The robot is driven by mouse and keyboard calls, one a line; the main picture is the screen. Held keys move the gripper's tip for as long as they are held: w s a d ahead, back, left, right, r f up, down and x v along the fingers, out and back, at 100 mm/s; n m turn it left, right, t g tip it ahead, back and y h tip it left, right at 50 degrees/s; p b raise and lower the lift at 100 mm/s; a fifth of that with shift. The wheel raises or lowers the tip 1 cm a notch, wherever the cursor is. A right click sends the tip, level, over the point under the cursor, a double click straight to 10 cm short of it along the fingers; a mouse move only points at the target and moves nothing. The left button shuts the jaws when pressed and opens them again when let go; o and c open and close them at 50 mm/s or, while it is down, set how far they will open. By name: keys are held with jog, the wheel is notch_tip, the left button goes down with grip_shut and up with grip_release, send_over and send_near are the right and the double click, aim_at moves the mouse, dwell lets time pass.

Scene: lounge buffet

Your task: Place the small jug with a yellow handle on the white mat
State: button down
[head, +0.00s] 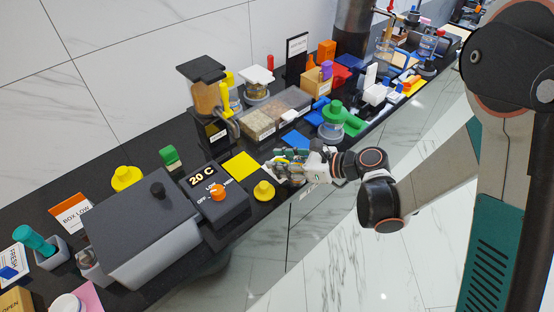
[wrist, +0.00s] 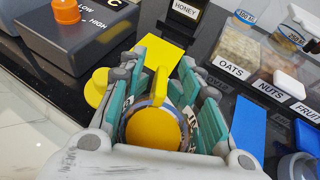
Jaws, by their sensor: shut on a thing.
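My gripper (wrist: 160,110) is shut on a small jug with a yellow handle (wrist: 160,84). The jug's round yellow top or contents (wrist: 153,129) faces the camera between the teal finger pads. In the head view my gripper (head: 283,166) is low at the counter's front edge, and its fingers mostly hide the jug. I cannot tell whether the jug touches the counter. I cannot make out a white mat for certain in either view.
A yellow mat (head: 240,165) and yellow-topped round thing (head: 264,190) lie left of my gripper, beside the grey heater (head: 217,196). The counter is crowded.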

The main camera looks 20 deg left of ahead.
jog(key=w+a+r+p, duration=0.1)
jog(key=w+a+r, duration=0.2)
jog(key=r, duration=0.5)
jog(key=w+a+r+p, duration=0.2)
jog(key=a+r, duration=0.1)
jog(key=r, duration=0.5)
jog(key=f+b, duration=0.3)
jog(key=f, duration=0.6)
jog(key=f+b, duration=0.3)
jog(key=f, duration=0.7)
jog(key=shift+w+a+f, duration=0.1)
jog(key=shift+a+f, duration=0.05)
jog(key=shift+a, duration=0.05)
jog(key=shift+f+b, duration=0.1)
jog(key=shift+b, duration=0.3)
jog(key=c, duration=1.1)
grip_release()
jog(key=shift+o, duration=0.2)
